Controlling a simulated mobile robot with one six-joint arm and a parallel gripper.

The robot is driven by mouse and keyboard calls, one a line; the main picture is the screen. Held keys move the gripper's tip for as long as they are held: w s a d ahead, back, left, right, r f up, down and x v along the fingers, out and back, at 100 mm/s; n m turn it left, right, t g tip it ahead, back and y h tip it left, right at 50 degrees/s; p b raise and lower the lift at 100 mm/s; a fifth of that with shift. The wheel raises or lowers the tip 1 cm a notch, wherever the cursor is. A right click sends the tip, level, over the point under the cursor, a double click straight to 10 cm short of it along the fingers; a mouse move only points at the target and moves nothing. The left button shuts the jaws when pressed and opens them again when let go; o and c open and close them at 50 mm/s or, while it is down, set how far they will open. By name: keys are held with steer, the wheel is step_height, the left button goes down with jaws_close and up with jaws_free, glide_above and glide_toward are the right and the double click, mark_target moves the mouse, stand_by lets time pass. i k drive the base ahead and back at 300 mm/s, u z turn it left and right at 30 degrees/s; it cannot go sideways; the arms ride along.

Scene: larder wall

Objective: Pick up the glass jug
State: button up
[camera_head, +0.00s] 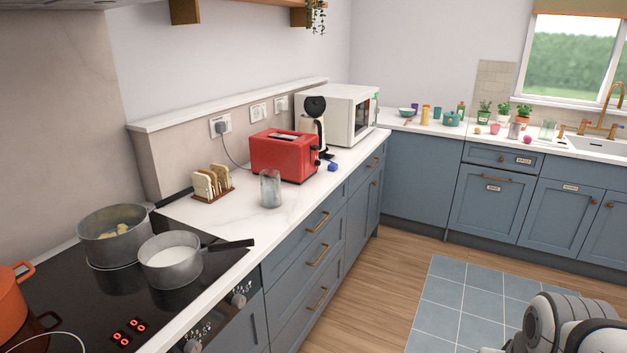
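A clear glass vessel (270,188), which looks like the glass jug, stands upright on the white counter in front of the red toaster. I cannot make out a handle or spout on it. Another clear glass vessel (547,129) stands on the far counter, left of the sink; it is too small to tell whether it is a jug. My gripper is not in view. Only a grey and white part of my arm shows at the bottom right, over the floor and well apart from both glass vessels.
The red toaster (285,156) stands behind the near glass vessel, with a toast rack (213,184) to its left. A saucepan (171,261) on the hob (85,313) points its handle towards the counter. A small blue object (332,167) lies by the toaster. The floor (350,290) is clear.

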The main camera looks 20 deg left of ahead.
mark_target(270, 190)
steer(key=u, duration=0.7)
steer(key=i, duration=1.2)
steer(key=u, duration=1.05)
steer(key=i, duration=0.5)
steer(key=u, duration=0.15)
steer(key=k, duration=0.75)
steer(key=u, duration=0.2)
steer(key=i, duration=0.75)
steer(key=z, duration=0.05)
